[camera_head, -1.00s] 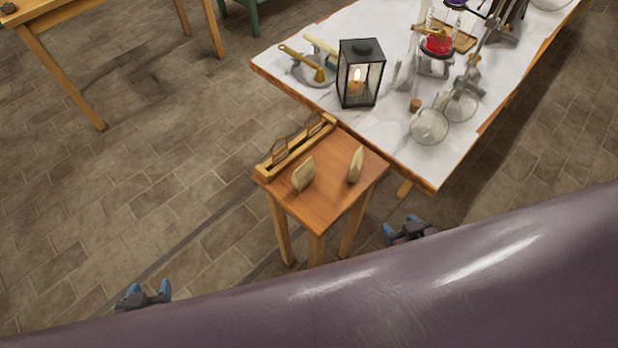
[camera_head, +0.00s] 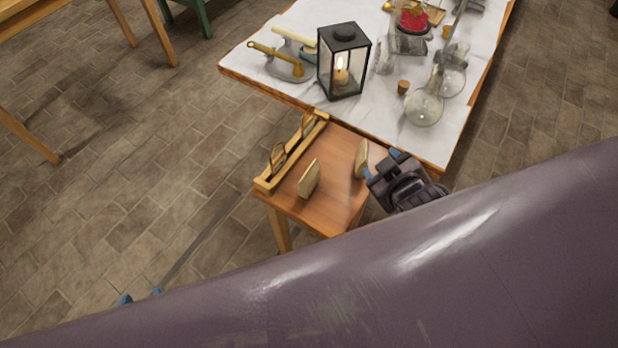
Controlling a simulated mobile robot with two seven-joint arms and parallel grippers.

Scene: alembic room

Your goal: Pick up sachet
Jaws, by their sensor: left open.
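Two small beige sachets stand upright on a small wooden table (camera_head: 335,205): the left sachet (camera_head: 310,179) near its middle, the right sachet (camera_head: 361,158) near its right edge. The purple surface in front hides the rest.
A wooden rack with wire loops (camera_head: 290,153) lies along the small table's left edge. Behind is a marble-topped table (camera_head: 300,97) with a lantern (camera_head: 343,62), a glass flask (camera_head: 424,106) and a cork (camera_head: 403,87).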

